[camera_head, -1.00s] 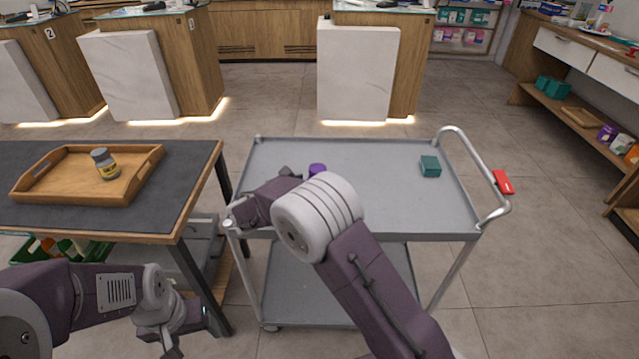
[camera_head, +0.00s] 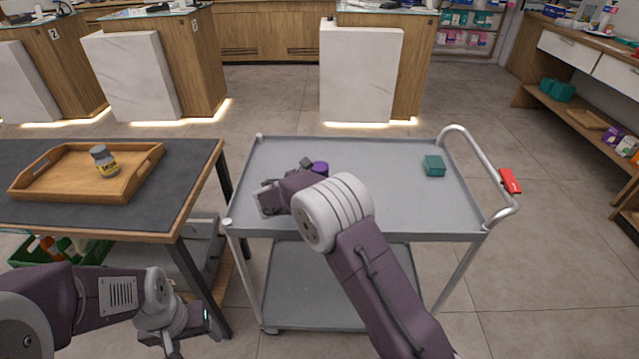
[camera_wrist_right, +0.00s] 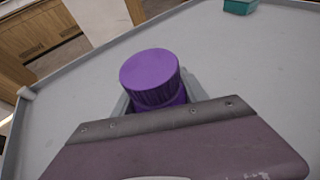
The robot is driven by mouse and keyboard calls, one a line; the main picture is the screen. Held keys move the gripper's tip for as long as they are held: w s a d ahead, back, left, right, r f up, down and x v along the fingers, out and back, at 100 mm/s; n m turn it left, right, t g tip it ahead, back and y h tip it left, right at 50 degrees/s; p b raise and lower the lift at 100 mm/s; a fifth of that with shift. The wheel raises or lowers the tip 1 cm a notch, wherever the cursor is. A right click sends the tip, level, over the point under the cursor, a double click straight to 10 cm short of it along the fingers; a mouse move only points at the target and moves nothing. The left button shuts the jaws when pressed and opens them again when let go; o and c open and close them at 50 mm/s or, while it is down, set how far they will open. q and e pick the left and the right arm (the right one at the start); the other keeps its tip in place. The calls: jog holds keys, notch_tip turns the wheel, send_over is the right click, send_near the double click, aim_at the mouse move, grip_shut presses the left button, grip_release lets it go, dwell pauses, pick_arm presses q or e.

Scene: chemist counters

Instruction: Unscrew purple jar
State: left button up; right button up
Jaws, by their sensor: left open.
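The purple jar (camera_head: 320,168) stands on the top of the grey cart (camera_head: 390,200), partly hidden behind my right arm. In the right wrist view the purple jar (camera_wrist_right: 150,78) is upright, with a ridged purple lid. My right gripper (camera_wrist_right: 160,100) has its grey fingers on both sides of the jar, low down. The gripper's own plate hides the jar's base, and I cannot tell whether the fingers press on it. My left gripper (camera_head: 172,346) is open and empty, low at the left, beside the dark table and away from the jar.
A wooden tray (camera_head: 60,193) with a yellow-labelled jar (camera_head: 104,161) is on the dark table (camera_head: 190,165).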

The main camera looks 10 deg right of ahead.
aim_at(320, 166)
grip_shut()
notch_tip(320, 166, up, 5)
jog(key=shift+f+p, duration=0.15)
jog(key=shift+p, duration=0.9)
jog(key=s+d+r+p, duration=0.1)
jog(key=s+d+r, duration=0.5)
jog(key=s+d, duration=0.1)
jog(key=shift+s+d+r, duration=0.15)
jog(key=shift+s+d, duration=0.2)
jog(key=shift+s, duration=0.55)
jog(key=o, duration=0.8)
grip_release()
grip_shut()
jog(key=s+a+p, duration=0.4)
jog(key=s+p, duration=0.3)
jog(key=p, duration=0.3)
jog(key=s+a+m+h+p, duration=0.1)
jog(key=s+a+p, duration=0.2)
jog(key=s+p, duration=0.5)
jog(key=p, duration=0.2)
jog(key=shift+s+a+f+g+p, duration=0.2)
jog(key=shift+a+f+g+p, duration=0.15)
jog(key=shift+a+f+g, duration=0.05)
